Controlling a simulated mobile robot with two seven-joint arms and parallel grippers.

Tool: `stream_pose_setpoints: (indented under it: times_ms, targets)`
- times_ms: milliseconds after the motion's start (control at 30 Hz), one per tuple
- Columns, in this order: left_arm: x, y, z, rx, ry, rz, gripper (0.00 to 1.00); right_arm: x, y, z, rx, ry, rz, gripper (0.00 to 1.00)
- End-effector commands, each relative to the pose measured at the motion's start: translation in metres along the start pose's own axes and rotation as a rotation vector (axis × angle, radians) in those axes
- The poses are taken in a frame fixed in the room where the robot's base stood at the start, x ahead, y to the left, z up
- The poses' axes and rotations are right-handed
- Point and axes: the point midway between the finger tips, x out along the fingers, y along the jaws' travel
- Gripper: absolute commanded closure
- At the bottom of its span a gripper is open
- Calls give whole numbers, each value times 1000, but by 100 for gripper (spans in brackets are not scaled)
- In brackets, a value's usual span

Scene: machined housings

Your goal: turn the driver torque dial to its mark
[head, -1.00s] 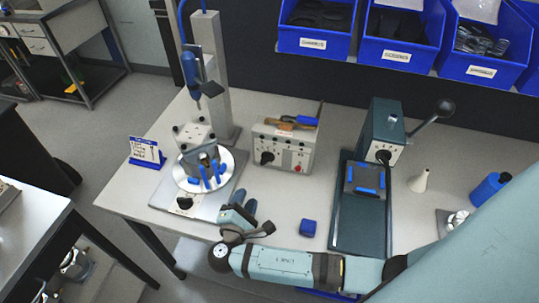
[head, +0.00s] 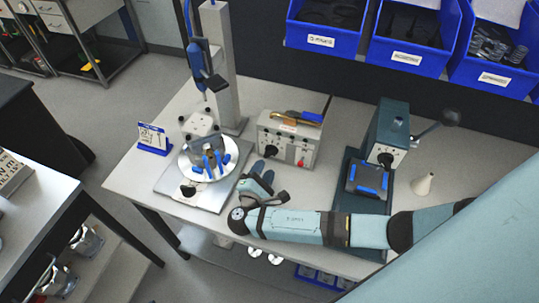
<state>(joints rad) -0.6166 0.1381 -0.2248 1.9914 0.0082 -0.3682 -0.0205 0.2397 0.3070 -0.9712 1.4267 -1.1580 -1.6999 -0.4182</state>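The grey driver control box (head: 303,147) stands at the back middle of the bench, with a black dial (head: 270,151) on the left of its front face and a red button on the right. The dial's mark is too small to read. My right gripper (head: 262,172) is just in front of and below the dial, apart from it as far as I can see. Its two dark fingers look spread, with nothing between them. The blue driver (head: 200,62) hangs on its column at the left. My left gripper is out of view.
A round fixture (head: 228,168) with a grey housing and blue clamps stands left of my gripper; a black knob (head: 188,191) is on its base. A dark green press (head: 388,135) with a lever stands right.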

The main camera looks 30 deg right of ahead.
Motion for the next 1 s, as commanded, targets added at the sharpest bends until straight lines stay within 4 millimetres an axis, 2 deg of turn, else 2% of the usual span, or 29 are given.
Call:
stream_pose_setpoints:
  times_ms: [100, 300, 700, 867, 1000]
  targets:
    - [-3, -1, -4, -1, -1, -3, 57, 24, 2, 1, -1, -2, 2, 61]
    - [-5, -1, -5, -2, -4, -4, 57, 48, 1, 0, -1, -1, 1, 61]
    - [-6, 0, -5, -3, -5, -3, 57, 55, 0, 0, 0, 1, -1, 61]
    - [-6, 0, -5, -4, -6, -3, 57, 54, 0, 0, 0, 1, -1, 97]
    - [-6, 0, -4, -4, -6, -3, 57, 54, 0, 0, 1, 1, -1, 100]
